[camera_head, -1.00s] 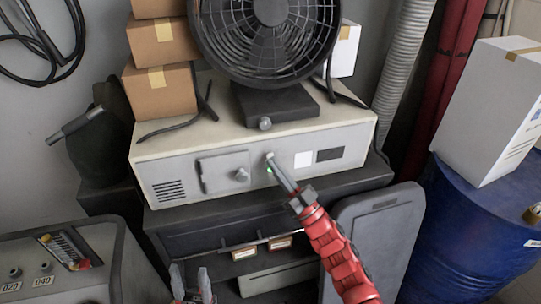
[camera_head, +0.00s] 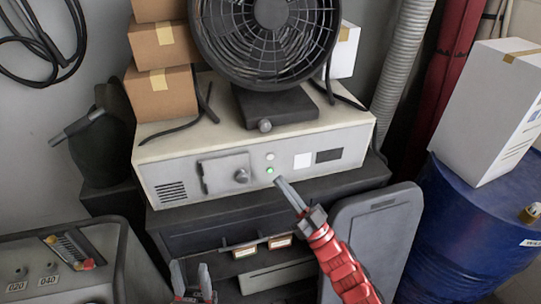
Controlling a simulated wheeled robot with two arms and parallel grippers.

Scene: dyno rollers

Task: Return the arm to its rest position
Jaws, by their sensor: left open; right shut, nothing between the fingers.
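My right gripper (camera_head: 279,183), on the red arm, is shut and empty. Its tips are just below and to the right of a lit green button (camera_head: 269,170) on the front of the beige box (camera_head: 215,207). A white button (camera_head: 270,156) sits above the green one. My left gripper (camera_head: 190,277) is at the bottom edge, its two fingers apart and nothing between them. The rest of the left arm is out of the frame.
A black fan (camera_head: 268,40) and stacked cardboard boxes (camera_head: 162,92) stand on the beige box. A dark drawer cabinet (camera_head: 190,240) is below it. A grey panel (camera_head: 372,240) stands close to my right arm. A blue drum (camera_head: 455,235) carries a white box (camera_head: 488,115).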

